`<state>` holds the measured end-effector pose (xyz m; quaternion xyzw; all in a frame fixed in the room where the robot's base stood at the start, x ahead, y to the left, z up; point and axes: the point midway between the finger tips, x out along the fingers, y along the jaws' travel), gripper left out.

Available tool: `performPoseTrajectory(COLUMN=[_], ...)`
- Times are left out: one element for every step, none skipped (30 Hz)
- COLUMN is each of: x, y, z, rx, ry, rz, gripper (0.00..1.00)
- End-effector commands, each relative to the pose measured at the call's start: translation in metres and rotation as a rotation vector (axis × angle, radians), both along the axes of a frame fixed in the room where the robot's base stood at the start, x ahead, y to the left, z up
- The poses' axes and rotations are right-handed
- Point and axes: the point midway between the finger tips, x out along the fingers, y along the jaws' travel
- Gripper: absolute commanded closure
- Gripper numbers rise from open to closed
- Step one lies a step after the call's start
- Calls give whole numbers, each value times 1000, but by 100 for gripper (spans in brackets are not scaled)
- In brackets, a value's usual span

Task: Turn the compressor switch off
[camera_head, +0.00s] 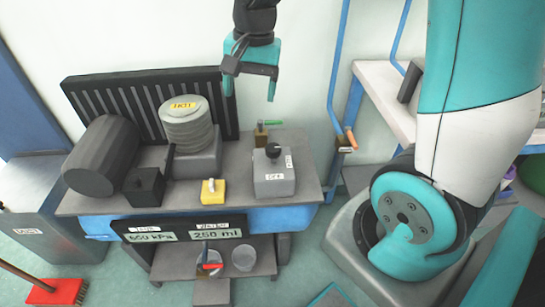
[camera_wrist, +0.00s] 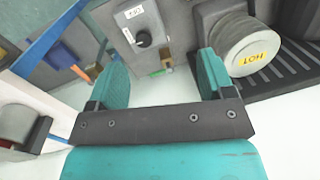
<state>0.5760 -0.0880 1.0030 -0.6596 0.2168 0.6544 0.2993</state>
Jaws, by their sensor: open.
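A grey box with a black knob (camera_head: 273,170) stands on the right part of the bench top. It has small white labels, too small to read surely. It also shows in the wrist view (camera_wrist: 133,22), upper middle, beyond my fingers. I cannot tell surely whether it is the compressor switch, nor how its knob is set. A dark box with an upright lever (camera_head: 146,185) stands beside the black cylinder at the left. My gripper (camera_head: 250,88) is open and empty above the back of the bench, apart from the boxes. Its two teal fingers show spread in the wrist view (camera_wrist: 160,72).
A brass valve with a green handle (camera_head: 262,134) stands behind the knob box. A ribbed cylinder marked HOT (camera_head: 186,124), a dark grille (camera_head: 148,96) and a yellow block (camera_head: 211,192) are left of it. Displays (camera_head: 184,234) hang below.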

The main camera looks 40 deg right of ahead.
Motion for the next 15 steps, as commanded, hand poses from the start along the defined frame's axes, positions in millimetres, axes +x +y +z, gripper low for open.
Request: performPoseTrajectory(x=[16,24,31,36,39,42,44,45,46,46,46,45,45,45,44], y=[-26,-40,-56,-66,-74,-82,-87,-90,-92,-93,-93,-92,-92,-92,-91], z=[-32,-41,-52,-58,-63,-68,-71,-74,-77,-80,-84,-89,-95,-101,-109], rx=[-22,-36,-51,-61,-69,-78,-82,-85,-87,-89,-89,-89,-89,-89,-89], ry=[30,43,56,63,70,75,79,81,83,85,85,86,86,86,88], rz=[-170,-266,-375,-444,-502,-561,-593,-615,-632,-638,-639,-638,-637,-636,-634], gripper=[25,25,25,25,25,25,25,25,25,25,25,25,25,25,25])
